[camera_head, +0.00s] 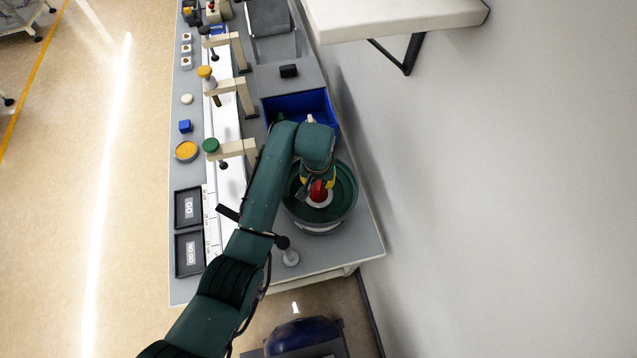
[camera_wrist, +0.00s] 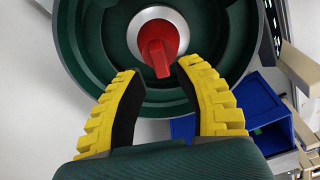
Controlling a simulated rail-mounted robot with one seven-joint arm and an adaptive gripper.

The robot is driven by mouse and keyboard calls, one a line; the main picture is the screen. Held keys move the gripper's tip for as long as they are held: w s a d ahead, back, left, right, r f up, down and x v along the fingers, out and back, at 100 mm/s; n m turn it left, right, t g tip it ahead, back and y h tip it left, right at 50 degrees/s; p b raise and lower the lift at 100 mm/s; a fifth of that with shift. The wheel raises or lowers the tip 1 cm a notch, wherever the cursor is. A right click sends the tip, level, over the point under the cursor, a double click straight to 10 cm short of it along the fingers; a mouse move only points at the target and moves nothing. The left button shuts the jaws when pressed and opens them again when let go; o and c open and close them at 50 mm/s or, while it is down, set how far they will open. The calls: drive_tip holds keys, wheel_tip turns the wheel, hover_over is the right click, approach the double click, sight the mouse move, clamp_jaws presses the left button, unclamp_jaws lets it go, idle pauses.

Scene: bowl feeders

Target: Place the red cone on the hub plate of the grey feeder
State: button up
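The red cone (camera_head: 318,191) is in the middle of a dark green bowl feeder (camera_head: 347,205) with a grey base. In the wrist view the red cone (camera_wrist: 158,45) is over the pale hub plate (camera_wrist: 136,30), which has a silver ring around it. The cone appears to rest on the plate, though its exact contact is hard to see. My gripper (camera_wrist: 158,70) has two yellow-backed fingers spread apart near the cone's lower end in the picture. No finger visibly grips it. In the head view my gripper (camera_head: 320,182) is over the bowl and partly hides it.
A blue bin (camera_head: 312,104) stands just behind the bowl. Beige brackets (camera_head: 237,149) with coloured knobs line the white track to the left. Two black trays (camera_head: 189,254) lie at the table's left edge. A wall is close on the right.

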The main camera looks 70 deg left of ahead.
sight(318, 190)
wheel_tip(318, 190, up, 9)
drive_tip(key=shift+s+d+f, duration=0.15)
drive_tip(key=shift+s+d, duration=0.05)
drive_tip(key=shift+d, duration=0.25)
